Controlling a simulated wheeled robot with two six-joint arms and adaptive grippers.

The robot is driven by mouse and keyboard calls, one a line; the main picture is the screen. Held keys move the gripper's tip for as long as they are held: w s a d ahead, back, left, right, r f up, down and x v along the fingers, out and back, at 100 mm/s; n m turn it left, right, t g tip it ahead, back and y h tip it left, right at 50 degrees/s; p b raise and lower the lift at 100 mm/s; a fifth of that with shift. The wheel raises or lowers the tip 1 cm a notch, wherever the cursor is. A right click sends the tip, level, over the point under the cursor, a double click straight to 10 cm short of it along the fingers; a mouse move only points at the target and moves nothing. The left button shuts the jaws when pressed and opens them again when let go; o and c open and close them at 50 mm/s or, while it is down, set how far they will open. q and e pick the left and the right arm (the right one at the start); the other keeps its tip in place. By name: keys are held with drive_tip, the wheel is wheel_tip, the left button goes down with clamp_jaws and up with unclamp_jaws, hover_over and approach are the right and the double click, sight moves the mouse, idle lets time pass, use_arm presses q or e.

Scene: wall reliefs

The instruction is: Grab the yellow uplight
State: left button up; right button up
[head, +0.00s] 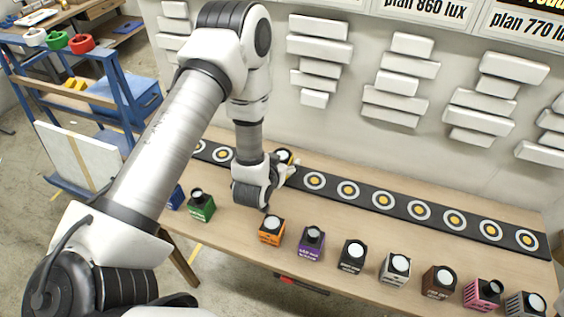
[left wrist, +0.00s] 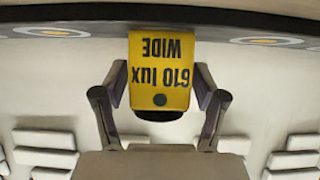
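The yellow uplight (left wrist: 160,72), marked "610 lux WIDE", stands on the dark strip along the back of the bench. It appears upside down in the left wrist view. In the head view only part of the yellow uplight (head: 284,156) shows, behind my left gripper (head: 286,173). In the left wrist view the fingers of my left gripper (left wrist: 160,90) lie on both sides of the uplight. I see no clear gap at the fingertips, so they look shut on it. My right gripper is not in view.
The strip (head: 365,192) has several ringed discs. In front of it stand other uplights: green (head: 202,208), orange (head: 271,231), purple (head: 311,243), black (head: 352,256), and more to the right. The wall behind carries white reliefs (head: 410,80). A blue rack (head: 125,95) stands at left.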

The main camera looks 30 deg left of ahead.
use_arm(q)
drive_tip(key=c, duration=0.8)
